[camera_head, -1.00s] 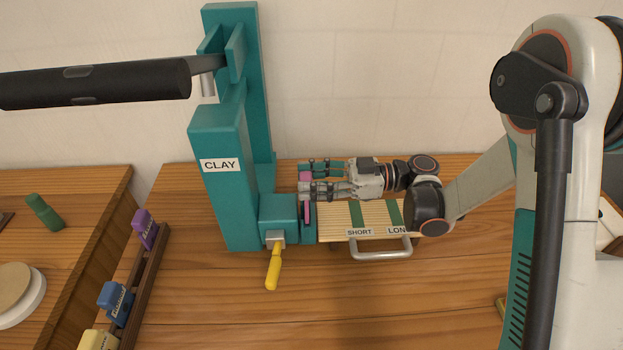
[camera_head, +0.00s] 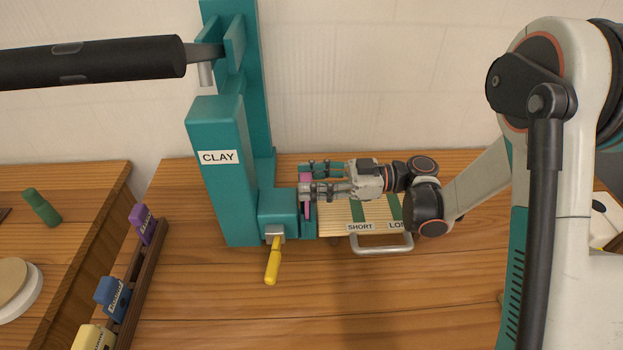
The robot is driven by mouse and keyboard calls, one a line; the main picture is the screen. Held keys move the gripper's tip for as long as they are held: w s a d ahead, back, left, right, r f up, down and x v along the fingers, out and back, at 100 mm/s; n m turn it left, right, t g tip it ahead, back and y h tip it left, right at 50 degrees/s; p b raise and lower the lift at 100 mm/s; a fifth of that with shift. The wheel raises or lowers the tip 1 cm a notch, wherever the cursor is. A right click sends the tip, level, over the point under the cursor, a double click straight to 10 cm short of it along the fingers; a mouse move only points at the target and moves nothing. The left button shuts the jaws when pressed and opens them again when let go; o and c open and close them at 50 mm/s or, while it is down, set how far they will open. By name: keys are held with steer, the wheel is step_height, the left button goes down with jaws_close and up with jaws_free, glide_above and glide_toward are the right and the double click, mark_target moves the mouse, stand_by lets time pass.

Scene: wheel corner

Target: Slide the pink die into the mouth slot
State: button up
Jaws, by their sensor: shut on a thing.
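The pink die (camera_head: 307,210) is a thin upright piece at the right-hand face of the teal clay press (camera_head: 222,172). My gripper (camera_head: 307,178) reaches in from the right and is shut on the die, with one finger on its far side and one on its near side. The die stands at the teal mouth block (camera_head: 308,229), where the slot is. The fingers hide much of the die, and I cannot tell how deep it sits in the slot.
A slatted tray (camera_head: 340,218) labelled SHORT and LONG, with a metal handle (camera_head: 381,243), lies under my gripper. A yellow-handled lever (camera_head: 272,262) sticks out in front. A wooden rack (camera_head: 149,263) at left holds purple, blue and yellow dies. The front tabletop is clear.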

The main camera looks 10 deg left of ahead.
steer(key=shift+f, duration=1)
steer(key=shift+r, duration=0.2)
steer(key=shift+r+p, duration=1.4)
steer(key=shift+r, duration=1.3)
